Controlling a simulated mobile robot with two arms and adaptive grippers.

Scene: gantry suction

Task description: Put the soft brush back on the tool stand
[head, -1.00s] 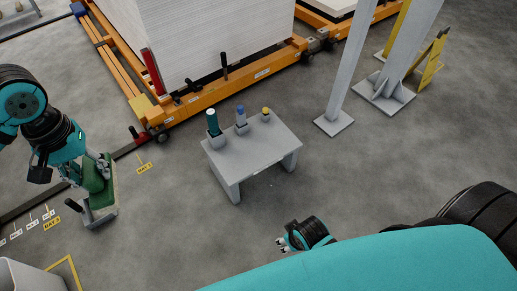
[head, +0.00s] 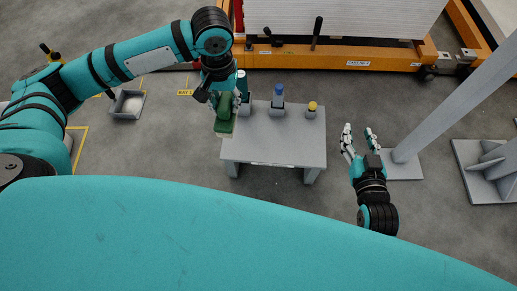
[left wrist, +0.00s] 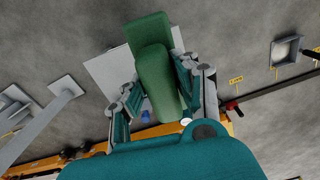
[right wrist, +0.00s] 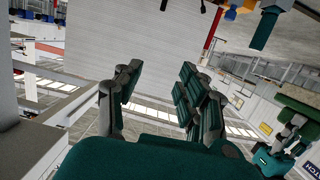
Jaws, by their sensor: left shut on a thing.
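The soft brush, a green block with a green handle part (head: 224,126), is held in my left gripper (head: 228,100) at the left edge of the tool stand. In the left wrist view the brush (left wrist: 155,65) lies between the fingers, which are shut on it. The tool stand (head: 285,150) is a grey table with holders along its back. It carries a teal bottle with a white top (head: 241,78), a blue bottle (head: 278,97) and a small yellow-topped item (head: 312,106). I cannot tell whether the brush touches the stand. My right gripper (head: 359,132) is open and empty, right of the stand.
An orange gantry frame (head: 350,55) with a white stack (head: 345,18) stands behind the stand. A grey post (head: 440,110) rises from a floor plate at the right. A grey floor tray (head: 127,104) lies at the left. Floor in front of the stand is clear.

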